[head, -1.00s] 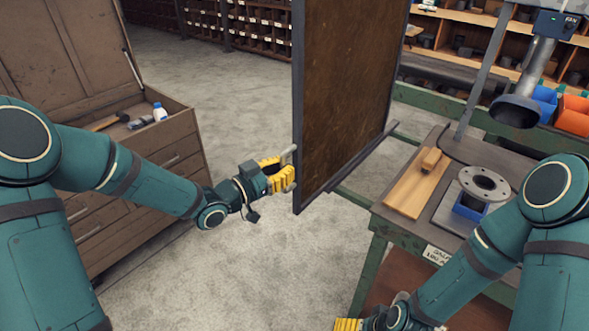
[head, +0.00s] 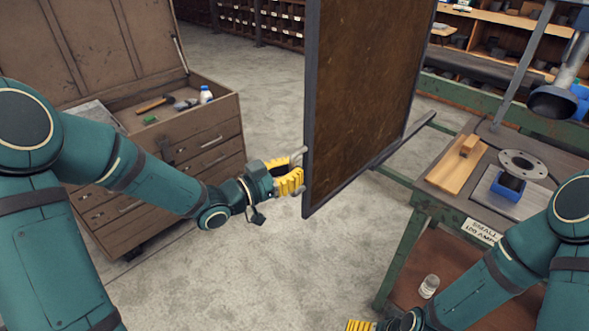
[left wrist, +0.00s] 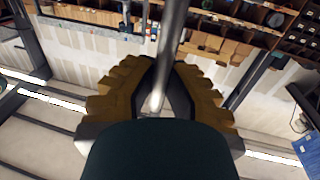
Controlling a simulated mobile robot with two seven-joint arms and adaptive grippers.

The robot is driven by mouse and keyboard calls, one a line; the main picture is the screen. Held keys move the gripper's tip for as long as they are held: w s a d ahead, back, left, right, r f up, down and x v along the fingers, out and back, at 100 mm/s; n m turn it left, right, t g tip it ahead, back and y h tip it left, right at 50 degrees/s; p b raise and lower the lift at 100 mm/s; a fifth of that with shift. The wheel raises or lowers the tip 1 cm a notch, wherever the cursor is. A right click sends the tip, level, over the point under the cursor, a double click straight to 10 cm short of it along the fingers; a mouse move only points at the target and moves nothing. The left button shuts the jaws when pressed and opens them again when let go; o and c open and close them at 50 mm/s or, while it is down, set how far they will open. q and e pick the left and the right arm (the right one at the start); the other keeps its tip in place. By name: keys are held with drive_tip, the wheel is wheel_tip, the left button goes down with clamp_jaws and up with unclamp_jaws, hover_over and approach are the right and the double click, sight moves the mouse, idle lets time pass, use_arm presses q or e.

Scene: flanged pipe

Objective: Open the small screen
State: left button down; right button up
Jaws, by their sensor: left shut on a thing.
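The small screen (head: 365,90) is a tall brown panel in a dark frame, upright in the middle of the head view. It stands swung out over the floor, left of the bench, with its far lower corner near a green rail. My left gripper (head: 290,176) is at its near edge, shut on the grey handle bar (head: 299,154). In the left wrist view the bar (left wrist: 172,45) runs between the yellow fingers (left wrist: 158,95). My right gripper (head: 362,325) is low at the bottom edge, partly cut off; its fingertips are hidden.
A brown tool chest (head: 215,140) stands open at left. Grey floor lies free between them.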

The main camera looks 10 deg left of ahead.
use_arm(q)
drive_tip(key=shift+s+a, duration=0.2)
drive_tip(key=shift+s, duration=0.25)
drive_tip(key=c, duration=1)
unclamp_jaws()
drive_tip(key=v, duration=1.2)
drive_tip(key=shift+w, duration=0.1)
